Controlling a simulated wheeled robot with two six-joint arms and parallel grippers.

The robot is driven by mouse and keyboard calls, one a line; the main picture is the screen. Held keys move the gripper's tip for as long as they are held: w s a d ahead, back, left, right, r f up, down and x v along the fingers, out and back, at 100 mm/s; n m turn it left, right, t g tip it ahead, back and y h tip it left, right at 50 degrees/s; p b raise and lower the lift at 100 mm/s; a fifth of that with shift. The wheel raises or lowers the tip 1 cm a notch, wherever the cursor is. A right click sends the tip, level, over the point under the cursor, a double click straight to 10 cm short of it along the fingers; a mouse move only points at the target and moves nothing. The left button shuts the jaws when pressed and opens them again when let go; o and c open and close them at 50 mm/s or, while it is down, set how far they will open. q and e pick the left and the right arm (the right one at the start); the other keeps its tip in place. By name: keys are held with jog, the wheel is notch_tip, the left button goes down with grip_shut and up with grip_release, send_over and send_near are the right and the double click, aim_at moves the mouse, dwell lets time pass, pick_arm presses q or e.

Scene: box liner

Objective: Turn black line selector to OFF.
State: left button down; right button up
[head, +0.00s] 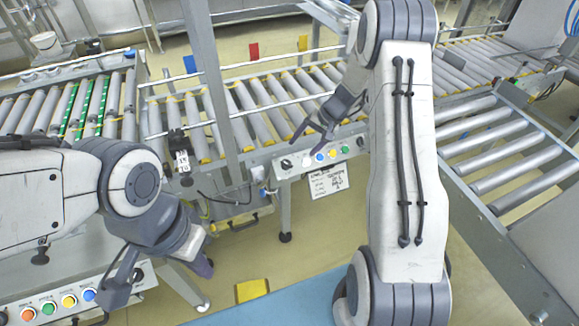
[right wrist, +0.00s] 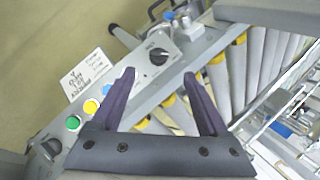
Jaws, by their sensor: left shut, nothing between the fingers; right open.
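A black selector knob (head: 287,163) sits at the left end of the grey control panel on the middle conveyor. In the right wrist view the black knob (right wrist: 158,56) shows on a dial plate with markings too small to read. My right gripper (head: 304,142) is open above this panel. In the right wrist view its purple fingers (right wrist: 158,76) stand apart, with the knob just beyond and between their tips in the picture; I see no contact. My left gripper (head: 204,266) is shut and empty at lower left, away from the middle panel.
White, blue, yellow and green buttons (head: 332,153) line the middle panel, above a hanging white label (head: 328,180). A second panel with several coloured buttons (head: 69,300) and a black knob (head: 136,275) stands lower left. Roller conveyors (head: 250,112) lie behind.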

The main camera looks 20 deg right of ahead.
aim_at(288, 164)
jog(key=x, duration=1)
jog(key=shift+f+b, duration=0.25)
jog(key=shift+b, duration=0.1)
grip_shut()
